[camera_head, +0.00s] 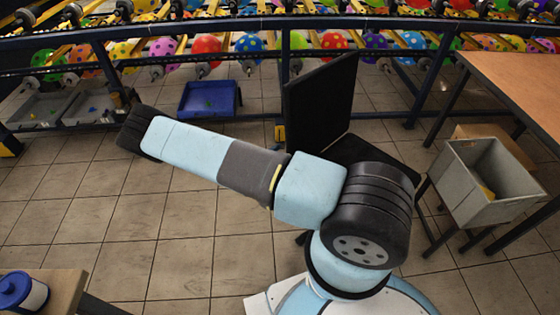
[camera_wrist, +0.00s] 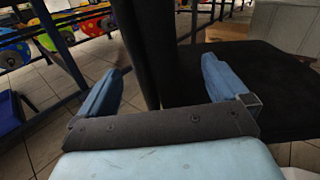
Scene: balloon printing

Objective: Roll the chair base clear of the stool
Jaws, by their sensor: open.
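The chair shows a dark upright backrest (camera_head: 325,100) and part of a dark seat (camera_head: 385,152) in the head view. Its base is mostly hidden behind my arm. In the wrist view my gripper (camera_wrist: 162,75) is open, its two blue fingers wide apart. The dark upright part of the chair (camera_wrist: 147,45) stands beyond and between the fingers; I cannot tell whether they touch it. The dark seat (camera_wrist: 260,85) spreads behind the right finger. My gripper cannot be made out in the head view. A dark-legged stand under a grey crate at the right may be the stool; I cannot tell.
The grey crate (camera_head: 470,185) is close to the chair's right. A wooden table (camera_head: 520,75) stands at the far right. A blue rail (camera_head: 230,25) with balloons runs across the back, a blue tray (camera_head: 209,98) below it. Tiled floor (camera_head: 70,205) is clear at left.

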